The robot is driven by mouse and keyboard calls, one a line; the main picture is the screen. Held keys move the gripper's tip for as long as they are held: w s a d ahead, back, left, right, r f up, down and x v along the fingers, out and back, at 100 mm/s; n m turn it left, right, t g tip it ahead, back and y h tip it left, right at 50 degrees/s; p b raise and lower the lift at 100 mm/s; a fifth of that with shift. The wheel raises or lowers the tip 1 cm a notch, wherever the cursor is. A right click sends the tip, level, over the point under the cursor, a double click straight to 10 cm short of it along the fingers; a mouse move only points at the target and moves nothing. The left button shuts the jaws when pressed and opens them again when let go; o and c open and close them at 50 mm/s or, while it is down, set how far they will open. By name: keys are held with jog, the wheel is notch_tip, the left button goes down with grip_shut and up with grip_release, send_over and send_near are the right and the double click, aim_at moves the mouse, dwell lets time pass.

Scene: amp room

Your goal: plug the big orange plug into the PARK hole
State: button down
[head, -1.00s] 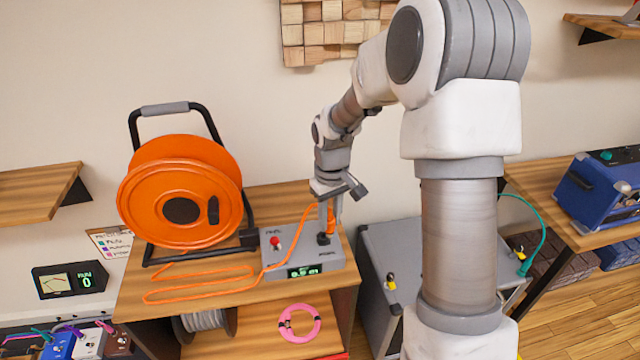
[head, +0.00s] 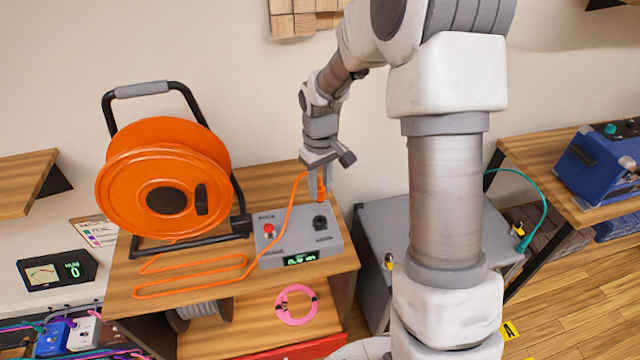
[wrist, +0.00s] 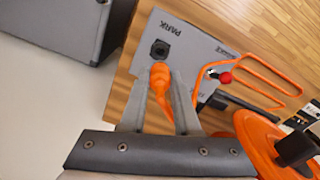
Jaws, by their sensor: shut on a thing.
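My gripper (head: 321,190) is shut on the big orange plug (wrist: 160,76), which points away from the wrist, with its orange cord trailing from it. In the wrist view the plug's tip appears just beside the black PARK hole (wrist: 160,48), with the word PARK printed next to it. The hole (head: 320,222) is on the right part of the grey box (head: 285,240). In the head view my gripper is above the box, and the plug (head: 321,184) is partly hidden behind the fingers. The plug is apart from the hole; the exact gap is hard to tell.
A grey case (head: 385,215) stands to the right.

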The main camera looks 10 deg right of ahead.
aim_at(320, 204)
jog(key=shift+f+b, duration=2.65)
jog(key=shift+f, duration=1.15)
jog(key=c, duration=0.6)
grip_release()
jog(key=shift+o, duration=0.2)
jog(key=shift+r, duration=0.15)
notch_tip(320, 204, up, 16)
jog(key=shift+r+p, duration=0.1)
jog(key=shift+p, duration=0.8)
jog(key=shift+r, duration=0.5)
